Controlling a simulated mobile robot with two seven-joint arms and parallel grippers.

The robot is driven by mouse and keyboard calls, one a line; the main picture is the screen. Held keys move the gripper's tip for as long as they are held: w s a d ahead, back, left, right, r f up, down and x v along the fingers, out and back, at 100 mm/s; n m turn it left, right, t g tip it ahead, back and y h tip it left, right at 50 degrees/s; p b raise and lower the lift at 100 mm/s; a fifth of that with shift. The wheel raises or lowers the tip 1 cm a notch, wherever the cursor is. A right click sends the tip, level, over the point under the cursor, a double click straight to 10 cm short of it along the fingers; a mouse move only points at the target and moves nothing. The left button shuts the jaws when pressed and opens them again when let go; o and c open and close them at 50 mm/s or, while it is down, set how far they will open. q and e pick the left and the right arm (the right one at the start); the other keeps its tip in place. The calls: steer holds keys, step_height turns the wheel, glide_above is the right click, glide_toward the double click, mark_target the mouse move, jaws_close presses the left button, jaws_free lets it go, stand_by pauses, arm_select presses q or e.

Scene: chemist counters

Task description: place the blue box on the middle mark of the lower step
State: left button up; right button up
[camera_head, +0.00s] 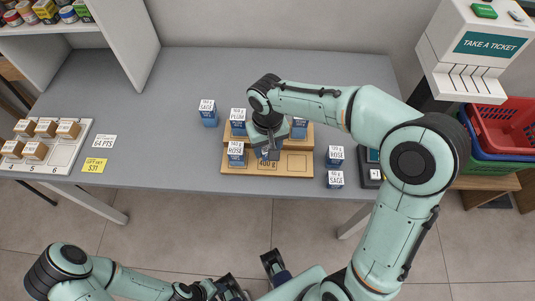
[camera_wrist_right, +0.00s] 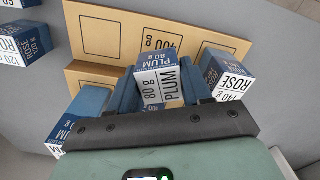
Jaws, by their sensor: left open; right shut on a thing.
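The two-step wooden stand (camera_head: 296,165) sits near the counter's front edge. My right gripper (camera_head: 268,152) is over its middle, shut on a blue box labelled PLUM 80 g (camera_wrist_right: 155,72). In the head view the gripper mostly hides this box; whether its base touches the lower step I cannot tell. A blue ROSE box (camera_head: 236,154) is on the lower step's left, beside the held box; it also shows in the right wrist view (camera_wrist_right: 229,75). Blue boxes are on the upper step's left (camera_head: 238,122) and right (camera_head: 299,129). My left gripper (camera_head: 252,281) is open and empty, low in front of the counter.
A SAGE box (camera_head: 208,113) stands left of the stand. A ROSE box (camera_head: 335,156) and a SAGE box (camera_head: 335,179) stand to its right. A tray (camera_head: 68,155) of small boxes is far left. Red and blue baskets (camera_head: 495,128) are at right. The counter behind the stand is clear.

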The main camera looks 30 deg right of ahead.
mark_target(268, 146)
steer(key=shift+f, duration=2.1)
steer(key=shift+f+b, duration=0.15)
steer(key=shift+b, duration=0.2)
steer(key=o, duration=1.1)
steer(key=shift+r, duration=0.25)
step_height(268, 146, up, 12)
steer(key=shift+f+p, duration=0.1)
steer(key=shift+p, duration=0.9)
